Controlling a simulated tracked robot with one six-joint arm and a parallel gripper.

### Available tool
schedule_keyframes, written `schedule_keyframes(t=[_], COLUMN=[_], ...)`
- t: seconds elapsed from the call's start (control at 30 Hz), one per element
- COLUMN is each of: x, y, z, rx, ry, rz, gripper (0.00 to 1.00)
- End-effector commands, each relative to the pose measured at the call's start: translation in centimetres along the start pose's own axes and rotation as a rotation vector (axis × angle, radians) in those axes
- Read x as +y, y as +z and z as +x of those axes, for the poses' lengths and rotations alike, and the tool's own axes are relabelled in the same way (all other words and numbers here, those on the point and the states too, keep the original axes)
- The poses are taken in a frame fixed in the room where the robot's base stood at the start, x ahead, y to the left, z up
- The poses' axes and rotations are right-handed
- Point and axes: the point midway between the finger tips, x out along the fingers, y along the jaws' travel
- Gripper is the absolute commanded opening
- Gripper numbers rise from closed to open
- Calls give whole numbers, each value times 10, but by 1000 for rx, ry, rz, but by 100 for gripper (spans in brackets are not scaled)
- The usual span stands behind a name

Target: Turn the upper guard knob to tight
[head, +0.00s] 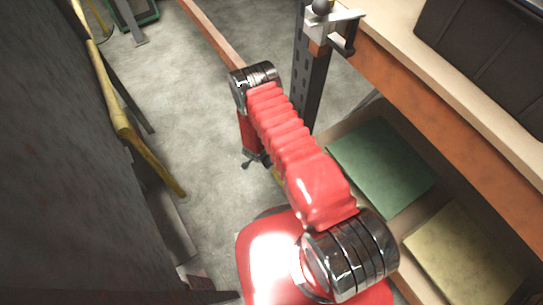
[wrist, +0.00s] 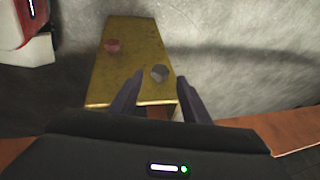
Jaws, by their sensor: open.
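In the wrist view a worn yellow panel (wrist: 135,62) carries two round knob-like parts. A dull red one (wrist: 113,46) is at its upper left. A grey one (wrist: 160,72) is at its lower right. I cannot tell from markings which is the upper guard knob, or how either is set. My gripper (wrist: 162,78) is open. Its two dark fingers point at the panel, and the grey part shows between their tips. I cannot tell how far beyond the tips it lies. In the head view my gripper (head: 254,161) hangs over the floor, small and partly hidden by my red arm.
A workbench (head: 440,125) with an orange edge runs along the right, with a metal clamp (head: 333,27) at its corner. A green panel (head: 382,165) and a pale yellow one (head: 465,255) lie below. A yellow pole (head: 112,95) stands left. Grey floor is open between.

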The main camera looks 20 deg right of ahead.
Motion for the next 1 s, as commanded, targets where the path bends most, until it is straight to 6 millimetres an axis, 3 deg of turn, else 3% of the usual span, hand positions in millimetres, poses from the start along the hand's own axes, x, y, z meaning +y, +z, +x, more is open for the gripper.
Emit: schedule_keyframes(t=[0.3,0.7,1.0], x=[0,0,0], y=[0,0,0], z=[33,39,39], rx=[1,0,0], ry=[0,-1,-1], rz=[1,0,0], gripper=[43,43,23])
